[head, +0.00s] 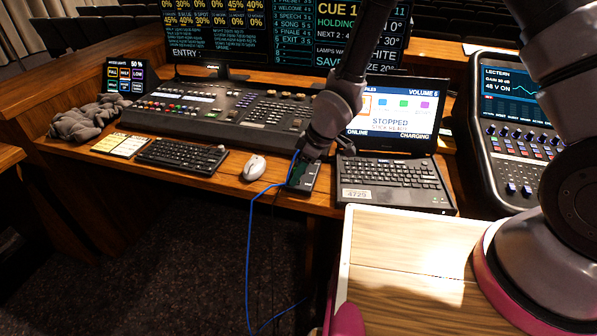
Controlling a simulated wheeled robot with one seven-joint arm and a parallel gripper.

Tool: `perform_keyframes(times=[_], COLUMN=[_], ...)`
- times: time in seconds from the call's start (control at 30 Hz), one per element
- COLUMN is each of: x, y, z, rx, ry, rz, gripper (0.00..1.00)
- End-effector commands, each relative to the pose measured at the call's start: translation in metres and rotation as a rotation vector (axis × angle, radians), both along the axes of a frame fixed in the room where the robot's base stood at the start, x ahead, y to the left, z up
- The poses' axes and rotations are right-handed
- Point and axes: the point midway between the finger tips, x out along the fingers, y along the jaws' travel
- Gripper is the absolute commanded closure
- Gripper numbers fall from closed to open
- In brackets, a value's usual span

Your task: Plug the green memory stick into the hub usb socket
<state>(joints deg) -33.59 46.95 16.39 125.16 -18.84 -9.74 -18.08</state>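My gripper (304,165) is at the end of my grey arm, low over the front edge of the desk, between the mouse and the laptop. Its fingers are dark and small here, and I cannot tell whether they are open or shut. A small dark box, apparently the hub (309,182), lies under and beside the gripper, partly covered by it. A dark green patch (296,174) shows at the fingertips; I cannot tell whether it is the memory stick or whether it is held. The usb socket cannot be made out.
A blue cable (249,240) runs from beside the gripper over the desk edge to the floor. The white mouse (255,167) lies to the left, the open laptop (391,181) to the right. A lighting console (220,115) stands behind. A pale wooden surface (405,255) is in front.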

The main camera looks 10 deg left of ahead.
Motion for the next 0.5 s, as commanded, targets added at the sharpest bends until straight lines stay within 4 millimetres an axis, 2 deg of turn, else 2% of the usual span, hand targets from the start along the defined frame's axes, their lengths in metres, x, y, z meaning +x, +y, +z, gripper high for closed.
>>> perform_keyframes(times=[0.27,0.37,0.5], x=[0.0,0.001,0.001], y=[-0.001,-0.005,-0.016], z=[0.004,0.015,0.041], rx=[0.001,0.003,0.004], ry=[-0.001,-0.002,-0.003], rz=[0.0,-0.001,-0.003], gripper=[0.55,0.55,0.55])
